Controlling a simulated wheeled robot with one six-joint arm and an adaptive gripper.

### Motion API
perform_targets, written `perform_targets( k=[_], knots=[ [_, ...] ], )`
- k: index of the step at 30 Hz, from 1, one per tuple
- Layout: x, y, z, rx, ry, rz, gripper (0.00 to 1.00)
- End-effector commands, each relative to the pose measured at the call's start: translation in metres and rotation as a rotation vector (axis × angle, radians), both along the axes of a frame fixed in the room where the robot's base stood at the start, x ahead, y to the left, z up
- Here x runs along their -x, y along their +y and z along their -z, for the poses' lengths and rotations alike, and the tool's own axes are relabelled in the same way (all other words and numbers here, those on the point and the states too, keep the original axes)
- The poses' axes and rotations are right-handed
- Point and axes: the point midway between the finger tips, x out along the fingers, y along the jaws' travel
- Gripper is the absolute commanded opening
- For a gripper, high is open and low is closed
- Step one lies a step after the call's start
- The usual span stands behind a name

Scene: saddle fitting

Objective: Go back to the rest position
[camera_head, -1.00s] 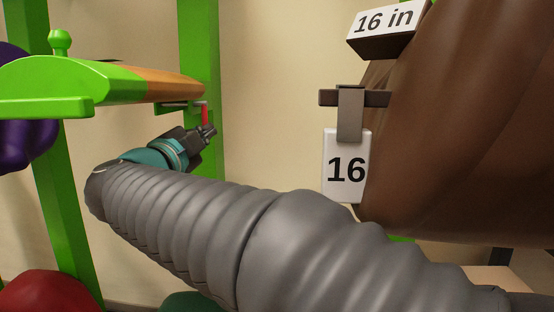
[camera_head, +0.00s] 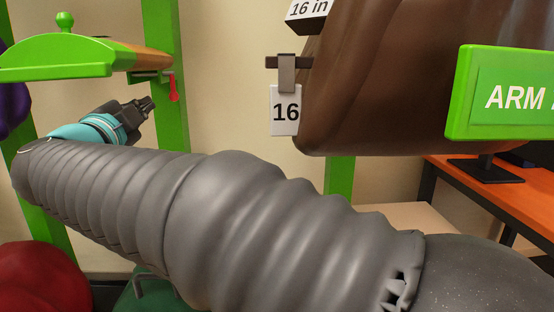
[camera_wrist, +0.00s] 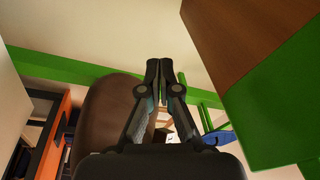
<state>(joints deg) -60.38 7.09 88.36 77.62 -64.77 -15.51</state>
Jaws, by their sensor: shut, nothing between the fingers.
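My gripper (camera_head: 146,104) is in the left part of the head view, at the end of my grey sleeved arm. It is below the green and wooden rack arm (camera_head: 90,58) and apart from it. In the wrist view the fingertips of my gripper (camera_wrist: 160,66) meet, with nothing between them. A small red piece (camera_head: 173,87) hangs under the end of the rack arm, up and right of my gripper. A brown saddle (camera_head: 385,90) is at the upper right, with a white "16" tag (camera_head: 285,108) hanging from a dark bracket at its left edge.
A green "ARM" sign (camera_head: 500,95) stands at the right by an orange desk (camera_head: 495,200). Green posts (camera_head: 165,40) stand behind my gripper. A red rounded object (camera_head: 42,278) is at the lower left.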

Motion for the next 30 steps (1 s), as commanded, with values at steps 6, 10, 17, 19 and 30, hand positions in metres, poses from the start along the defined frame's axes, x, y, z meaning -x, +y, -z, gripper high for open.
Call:
perform_targets(
  k=[6, 10, 17, 19, 30],
  knots=[
    [-0.001, 0.026, 0.001, 0.018, -0.005, -0.117, 0.00],
    [0.001, 0.048, 0.007, 0.055, -0.010, -0.211, 0.00],
    [0.018, 0.099, 0.036, 0.181, -0.002, -0.446, 0.00],
    [0.031, 0.115, 0.051, 0.242, 0.007, -0.550, 0.00],
    [0.091, 0.070, 0.175, 0.715, 0.228, -1.006, 0.00]
  ],
)
